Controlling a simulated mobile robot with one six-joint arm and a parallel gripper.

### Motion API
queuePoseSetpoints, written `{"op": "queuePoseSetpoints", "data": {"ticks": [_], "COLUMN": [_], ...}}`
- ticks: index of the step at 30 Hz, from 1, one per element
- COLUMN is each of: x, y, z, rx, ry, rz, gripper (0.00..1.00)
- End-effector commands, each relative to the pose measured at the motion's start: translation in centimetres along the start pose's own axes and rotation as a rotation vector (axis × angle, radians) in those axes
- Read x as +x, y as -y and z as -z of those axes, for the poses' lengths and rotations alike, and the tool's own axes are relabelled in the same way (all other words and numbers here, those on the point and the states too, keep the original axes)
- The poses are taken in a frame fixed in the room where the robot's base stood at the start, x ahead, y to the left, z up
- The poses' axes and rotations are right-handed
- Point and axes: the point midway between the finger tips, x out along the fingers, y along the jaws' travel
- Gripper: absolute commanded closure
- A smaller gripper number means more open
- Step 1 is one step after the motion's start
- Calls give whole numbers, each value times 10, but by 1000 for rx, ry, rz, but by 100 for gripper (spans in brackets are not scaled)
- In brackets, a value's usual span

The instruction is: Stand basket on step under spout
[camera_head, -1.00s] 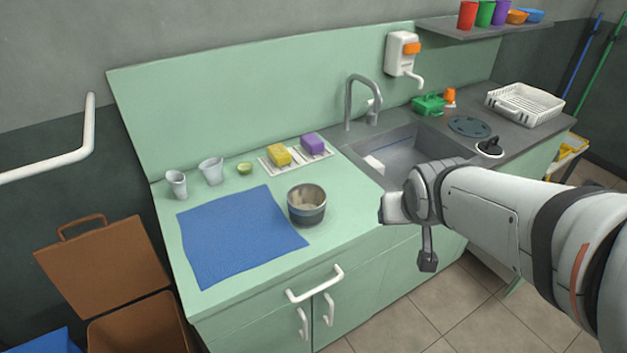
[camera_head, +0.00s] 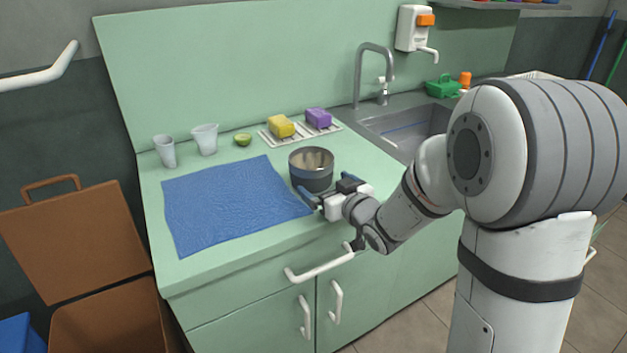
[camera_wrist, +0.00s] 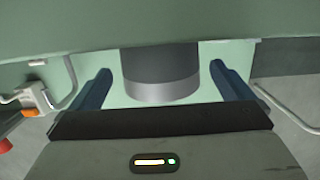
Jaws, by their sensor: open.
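A round steel vessel with a dark band (camera_head: 311,170), which I take for the basket, stands upright on the green counter (camera_head: 240,247) at the right edge of the blue cloth. My gripper (camera_head: 327,188) is low at its front right side, with the blue fingers open and pointing at it. In the wrist view the vessel (camera_wrist: 160,72) is between the two spread fingers of my gripper (camera_wrist: 160,80); I cannot tell whether either touches. I see no clear step; the tap (camera_head: 368,68) arches over the sink.
The blue cloth (camera_head: 230,205) lies flat to the left. Two cups (camera_head: 204,139), a lime half (camera_head: 243,139), and yellow (camera_head: 281,126) and purple (camera_head: 318,118) sponges are behind. A cupboard handle (camera_head: 320,265) sticks out below my gripper. A brown bin (camera_head: 75,240) stands at the left.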

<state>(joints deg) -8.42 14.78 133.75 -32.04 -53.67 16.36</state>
Motion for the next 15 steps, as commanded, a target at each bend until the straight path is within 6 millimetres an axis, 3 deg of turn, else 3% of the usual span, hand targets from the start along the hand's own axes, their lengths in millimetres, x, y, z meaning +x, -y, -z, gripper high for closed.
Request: {"op": "queuePoseSetpoints", "data": {"ticks": [9,15], "x": [45,58], "y": [-1,-1], "z": [-3,-3], "rx": [-1,-2], "ry": [0,1], "rz": [-1,-2], "gripper": [0,0]}}
